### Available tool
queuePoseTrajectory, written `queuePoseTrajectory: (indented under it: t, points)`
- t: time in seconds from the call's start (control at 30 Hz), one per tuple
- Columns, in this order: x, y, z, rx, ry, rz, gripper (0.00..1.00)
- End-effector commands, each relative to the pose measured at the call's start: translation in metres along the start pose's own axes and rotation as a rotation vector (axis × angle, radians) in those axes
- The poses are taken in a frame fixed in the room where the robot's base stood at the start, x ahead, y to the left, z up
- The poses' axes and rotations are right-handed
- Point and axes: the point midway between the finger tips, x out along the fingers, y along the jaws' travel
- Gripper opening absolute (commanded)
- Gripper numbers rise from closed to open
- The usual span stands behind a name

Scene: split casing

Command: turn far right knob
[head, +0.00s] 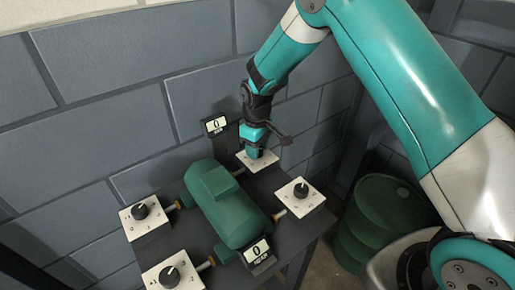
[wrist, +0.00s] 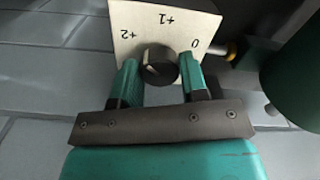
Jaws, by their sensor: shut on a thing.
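My gripper (head: 256,150) reaches down onto the white-topped knob box (head: 270,163) at the back right of the dark table in the head view. In the wrist view, its two teal fingers (wrist: 158,80) are shut on the black knob (wrist: 159,65), one on each side. The box's white dial plate (wrist: 128,25) bears the marks 0, +1 and +2, upside down in this view. A pale pointer line shows on the knob, but I cannot tell exactly which mark it points at. In the head view the knob is hidden by my gripper.
A green casing (head: 226,210) lies mid-table. Other knob boxes stand at the right (head: 300,191), left (head: 140,213) and front left (head: 170,276). Two displays, at back (head: 216,125) and front (head: 258,250), read 0. A green barrel (head: 380,220) stands right; a block wall is behind.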

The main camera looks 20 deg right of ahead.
Motion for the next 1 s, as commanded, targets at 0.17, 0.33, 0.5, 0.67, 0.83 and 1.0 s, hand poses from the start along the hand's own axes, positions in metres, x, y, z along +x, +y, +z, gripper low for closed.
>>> queuePoseTrajectory:
  t: [0.17, 0.33, 0.5, 0.67, 0.83, 1.0]
  points:
    - [-0.0008, 0.0008, -0.0011, -0.167, 0.004, 0.003, 0.16]
    - [-0.001, 0.0009, -0.0013, -0.328, 0.005, 0.003, 0.16]
    - [-0.0012, 0.001, -0.0014, -0.489, 0.005, 0.004, 0.16]
    - [-0.0012, 0.001, -0.0014, -0.641, 0.005, 0.005, 0.16]
    - [-0.0012, 0.001, -0.0014, -0.801, 0.004, 0.005, 0.16]
    - [-0.0013, 0.001, -0.0014, -0.951, 0.004, 0.005, 0.16]
